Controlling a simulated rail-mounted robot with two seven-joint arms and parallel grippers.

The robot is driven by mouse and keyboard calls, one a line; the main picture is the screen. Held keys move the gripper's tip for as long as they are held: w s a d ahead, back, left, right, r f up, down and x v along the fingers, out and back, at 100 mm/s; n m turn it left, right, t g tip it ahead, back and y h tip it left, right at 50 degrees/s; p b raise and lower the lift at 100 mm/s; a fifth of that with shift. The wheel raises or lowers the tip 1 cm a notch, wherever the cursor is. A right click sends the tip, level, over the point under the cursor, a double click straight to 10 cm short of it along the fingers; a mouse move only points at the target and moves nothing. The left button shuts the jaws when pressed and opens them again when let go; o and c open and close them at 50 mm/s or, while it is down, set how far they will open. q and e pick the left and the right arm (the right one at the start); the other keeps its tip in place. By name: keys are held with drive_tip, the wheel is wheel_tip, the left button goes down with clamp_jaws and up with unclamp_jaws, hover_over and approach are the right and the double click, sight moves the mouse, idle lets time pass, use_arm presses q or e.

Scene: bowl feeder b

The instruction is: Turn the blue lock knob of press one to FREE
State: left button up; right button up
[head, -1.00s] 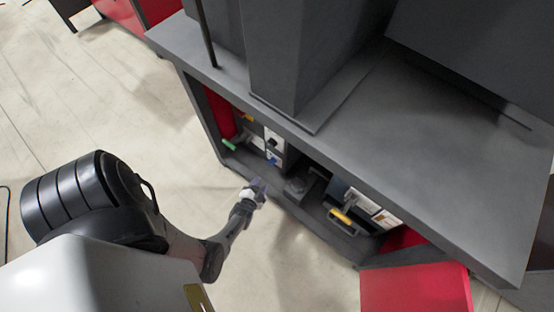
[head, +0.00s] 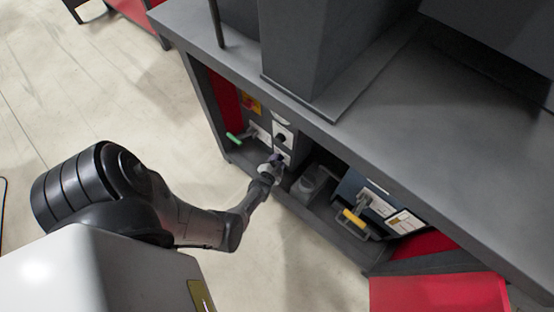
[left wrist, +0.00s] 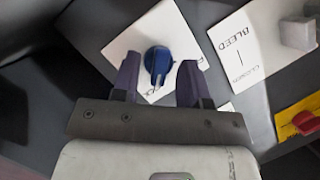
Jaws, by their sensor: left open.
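The blue lock knob (left wrist: 157,60) is a round knob with a pale pointer line, on a white label plate (left wrist: 175,28) in the left wrist view. Most of the plate's lettering is hidden by my gripper. My left gripper (left wrist: 158,75) is open, its two purple-grey fingers on either side of the knob; whether they touch it I cannot tell. In the head view my left gripper (head: 275,160) reaches into the cabinet at the panel and covers the knob. My right gripper is not in view.
A plate marked BLEED and CLOSED (left wrist: 238,50) with a grey square knob (left wrist: 297,33) is to the right. A red knob on yellow (left wrist: 304,122) is further right. In the head view there are a green-tipped lever (head: 234,138), a yellow handle (head: 354,218) and a dark cabinet top (head: 430,130).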

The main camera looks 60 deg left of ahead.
use_arm(q)
drive_tip(key=shift+s+d, duration=0.1)
drive_tip(key=c, duration=0.7)
